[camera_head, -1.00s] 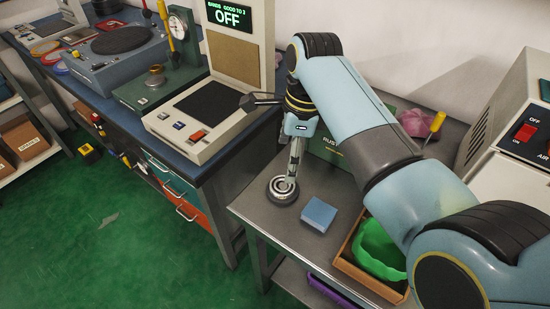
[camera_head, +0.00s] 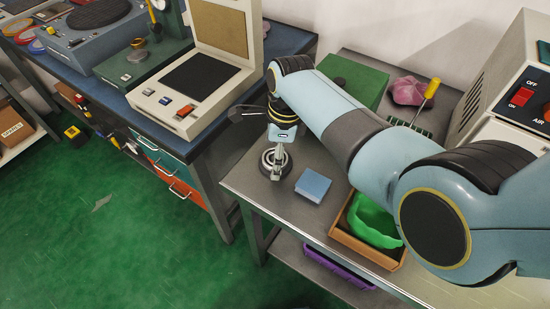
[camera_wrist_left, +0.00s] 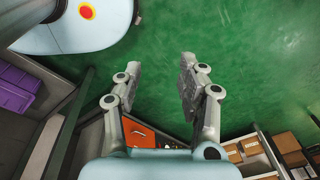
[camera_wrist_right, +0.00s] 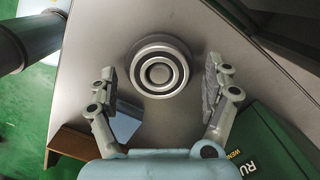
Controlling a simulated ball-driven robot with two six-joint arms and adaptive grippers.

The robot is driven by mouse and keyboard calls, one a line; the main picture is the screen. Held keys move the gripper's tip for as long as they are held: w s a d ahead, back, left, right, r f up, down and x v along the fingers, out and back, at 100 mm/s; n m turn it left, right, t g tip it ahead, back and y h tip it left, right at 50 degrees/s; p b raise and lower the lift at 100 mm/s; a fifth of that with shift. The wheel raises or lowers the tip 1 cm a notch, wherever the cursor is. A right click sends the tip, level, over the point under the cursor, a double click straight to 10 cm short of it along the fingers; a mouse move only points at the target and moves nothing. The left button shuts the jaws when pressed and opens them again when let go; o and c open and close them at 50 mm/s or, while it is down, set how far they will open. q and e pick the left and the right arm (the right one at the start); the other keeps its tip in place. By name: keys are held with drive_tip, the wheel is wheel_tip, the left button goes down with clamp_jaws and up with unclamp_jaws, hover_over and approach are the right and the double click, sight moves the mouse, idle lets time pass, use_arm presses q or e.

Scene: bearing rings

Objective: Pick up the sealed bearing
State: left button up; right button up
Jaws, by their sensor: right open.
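A round grey bearing (camera_wrist_right: 160,72) with concentric rings lies flat on the metal side table, near its left corner. In the head view the bearing (camera_head: 268,163) is partly hidden by my right gripper (camera_head: 277,173). The right wrist view shows it just beyond and between the fingertips of my right gripper (camera_wrist_right: 162,80), which is open with a gap on both sides. A wider rim shows below its rings; I cannot tell whether it is one piece or a stack. My left gripper (camera_wrist_left: 160,72) is open and empty above the green floor, outside the head view.
On the metal table (camera_head: 250,188), a blue block (camera_head: 313,185) lies close right of the bearing. Behind is a green box (camera_head: 350,80); further right are an orange-brown tray (camera_head: 340,236) with a green bowl (camera_head: 372,222), and a pink cloth (camera_head: 408,91). A tester (camera_head: 190,97) stands on the blue bench.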

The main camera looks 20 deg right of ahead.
drive_tip(key=c, duration=1.1)
drive_tip(key=shift+c, duration=0.7)
drive_tip(key=shift+r, duration=0.15)
